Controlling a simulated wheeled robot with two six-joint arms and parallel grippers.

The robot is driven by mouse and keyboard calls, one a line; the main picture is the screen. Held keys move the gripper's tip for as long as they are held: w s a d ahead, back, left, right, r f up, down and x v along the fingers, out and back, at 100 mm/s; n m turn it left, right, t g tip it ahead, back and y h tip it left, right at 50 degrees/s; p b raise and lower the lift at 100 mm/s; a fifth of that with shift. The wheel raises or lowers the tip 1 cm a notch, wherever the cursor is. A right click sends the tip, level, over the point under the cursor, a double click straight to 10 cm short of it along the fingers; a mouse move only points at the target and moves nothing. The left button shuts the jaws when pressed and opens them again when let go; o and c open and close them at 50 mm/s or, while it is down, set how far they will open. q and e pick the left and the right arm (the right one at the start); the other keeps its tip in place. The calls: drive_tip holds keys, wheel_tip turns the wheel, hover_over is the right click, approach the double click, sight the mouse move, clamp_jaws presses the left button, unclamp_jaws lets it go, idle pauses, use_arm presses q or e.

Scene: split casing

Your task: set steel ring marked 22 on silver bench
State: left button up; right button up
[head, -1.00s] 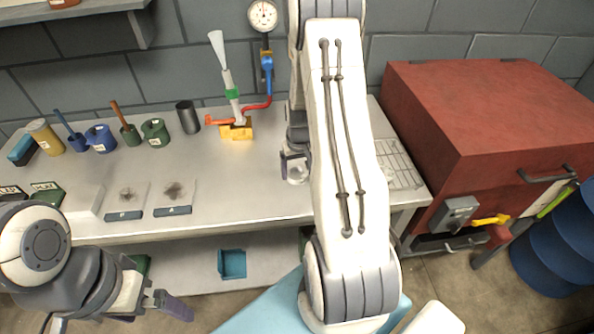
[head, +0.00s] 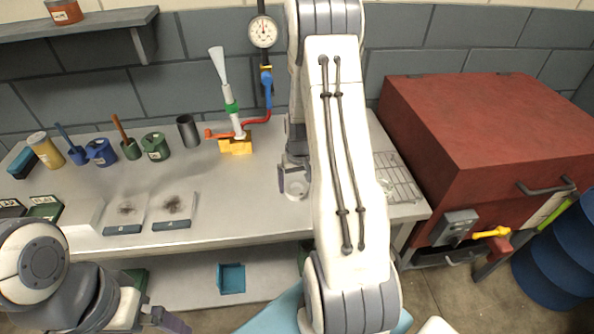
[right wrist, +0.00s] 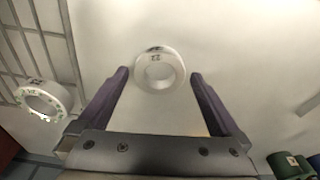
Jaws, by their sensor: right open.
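A pale steel ring (right wrist: 160,70) lies on the silver bench (head: 245,190). In the right wrist view it sits just beyond and between my right gripper's fingertips, with a clear gap on both sides. Its dark mark looks like 22 but is small and blurred. My right gripper (right wrist: 158,75) is open and points down at the bench; in the head view (head: 293,188) it shows beside my right arm. A second pale ring (right wrist: 45,100) with a mark I cannot read is on the wire rack at the left. My left gripper (head: 165,318) is partly cut off at the bottom left.
The wire rack (head: 402,178) lies at the bench's right end, beside a large red box (head: 470,125). An orange-based stand (head: 235,146), pots and cylinders line the back. Sooty tiles (head: 172,207) lie front left. Bench between tiles and my right gripper is clear.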

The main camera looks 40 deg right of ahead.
wheel_tip(320, 180, up, 10)
drive_tip(key=s, duration=0.1)
drive_tip(key=shift+a+r+b, duration=0.25)
drive_tip(key=shift+b, duration=0.1)
drive_tip(key=shift+s+a, duration=0.1)
drive_tip(key=shift+s, duration=0.05)
